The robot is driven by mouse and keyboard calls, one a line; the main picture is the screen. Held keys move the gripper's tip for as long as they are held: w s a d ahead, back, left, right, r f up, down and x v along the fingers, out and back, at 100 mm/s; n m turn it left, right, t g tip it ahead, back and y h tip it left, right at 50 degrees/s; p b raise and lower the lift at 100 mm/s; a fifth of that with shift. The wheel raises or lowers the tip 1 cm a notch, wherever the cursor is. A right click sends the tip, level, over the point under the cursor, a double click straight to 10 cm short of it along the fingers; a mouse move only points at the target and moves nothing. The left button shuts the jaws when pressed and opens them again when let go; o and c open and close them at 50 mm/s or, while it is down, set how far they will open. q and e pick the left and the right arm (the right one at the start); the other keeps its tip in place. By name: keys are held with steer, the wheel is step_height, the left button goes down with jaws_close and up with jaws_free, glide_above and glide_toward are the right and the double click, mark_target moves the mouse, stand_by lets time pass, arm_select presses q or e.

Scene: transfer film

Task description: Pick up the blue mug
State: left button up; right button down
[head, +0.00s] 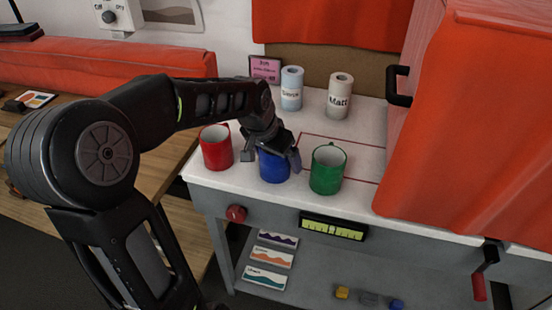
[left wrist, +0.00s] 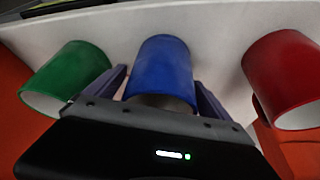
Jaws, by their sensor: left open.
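The blue mug (head: 273,167) stands on the white tabletop between the red mug (head: 216,148) and the green mug (head: 327,170). My left gripper (head: 271,160) is over the blue mug in the head view and hides its upper part. In the left wrist view the blue mug (left wrist: 163,70) lies between the two open fingers of my left gripper (left wrist: 162,88), one finger on each side. Whether the fingers touch it I cannot tell. The green mug (left wrist: 68,78) and the red mug (left wrist: 285,78) flank it there. My right gripper is not in view.
Two labelled rolls, one bluish (head: 291,88) and one whitish (head: 339,97), stand at the back of the tabletop (head: 375,150). A large orange-covered object (head: 480,130) with a black handle bounds the right. A pink sign (head: 265,68) stands at the back left.

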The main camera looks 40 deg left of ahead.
arm_select(q)
steer(key=shift+c, duration=0.5)
steer(key=c, duration=1.7)
steer(key=shift+r, duration=0.15)
steer(key=shift+c, duration=0.2)
step_height(320, 180, up, 10)
